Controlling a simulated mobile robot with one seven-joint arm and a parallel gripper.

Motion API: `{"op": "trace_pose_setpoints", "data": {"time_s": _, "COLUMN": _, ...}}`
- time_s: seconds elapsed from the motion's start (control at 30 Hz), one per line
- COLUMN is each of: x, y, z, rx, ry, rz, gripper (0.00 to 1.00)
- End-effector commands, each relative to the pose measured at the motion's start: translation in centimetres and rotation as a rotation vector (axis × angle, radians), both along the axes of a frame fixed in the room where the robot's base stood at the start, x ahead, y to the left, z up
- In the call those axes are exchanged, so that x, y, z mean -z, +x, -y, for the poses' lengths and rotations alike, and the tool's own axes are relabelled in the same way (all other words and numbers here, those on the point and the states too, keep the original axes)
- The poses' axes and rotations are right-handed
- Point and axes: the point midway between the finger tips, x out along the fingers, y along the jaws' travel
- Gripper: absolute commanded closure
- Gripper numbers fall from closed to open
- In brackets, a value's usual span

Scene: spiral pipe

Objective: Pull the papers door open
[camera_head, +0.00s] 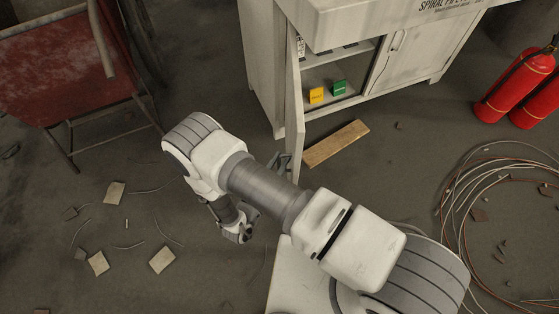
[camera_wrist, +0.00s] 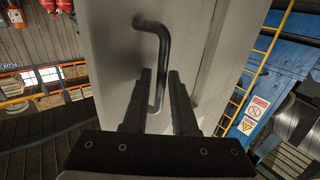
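The cabinet (camera_head: 262,60) stands at the top of the head view. Its left door (camera_head: 294,100) is swung out from the front and shows nearly edge-on. In the wrist view a pale door panel (camera_wrist: 110,50) fills the middle, with a black bar handle (camera_wrist: 162,50) on it. My gripper (camera_wrist: 158,72) has its two dark fingers apart, and the handle's lower part shows between them. I cannot tell whether either finger touches it. In the head view my arm hides part of the area by the door's lower end.
A yellow block (camera_head: 316,95) and a green block (camera_head: 339,88) sit inside the cabinet. The right door (camera_head: 405,50) is shut. A wooden plank (camera_head: 336,144) lies on the floor in front.

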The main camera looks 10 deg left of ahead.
Motion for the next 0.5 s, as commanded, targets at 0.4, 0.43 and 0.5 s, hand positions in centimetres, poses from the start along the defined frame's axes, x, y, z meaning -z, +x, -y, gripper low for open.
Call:
{"op": "trace_pose_setpoints", "data": {"time_s": 0.4, "x": -0.2, "y": -6.0, "z": -2.1, "rx": -0.004, "ry": 0.001, "rz": -0.002, "gripper": 0.74}}
{"op": "trace_pose_setpoints", "data": {"time_s": 0.43, "x": -0.2, "y": -6.8, "z": -2.4, "rx": -0.005, "ry": 0.002, "rz": -0.002, "gripper": 0.74}}
{"op": "trace_pose_setpoints", "data": {"time_s": 0.5, "x": -0.2, "y": -8.4, "z": -2.9, "rx": -0.005, "ry": 0.001, "rz": -0.002, "gripper": 0.74}}
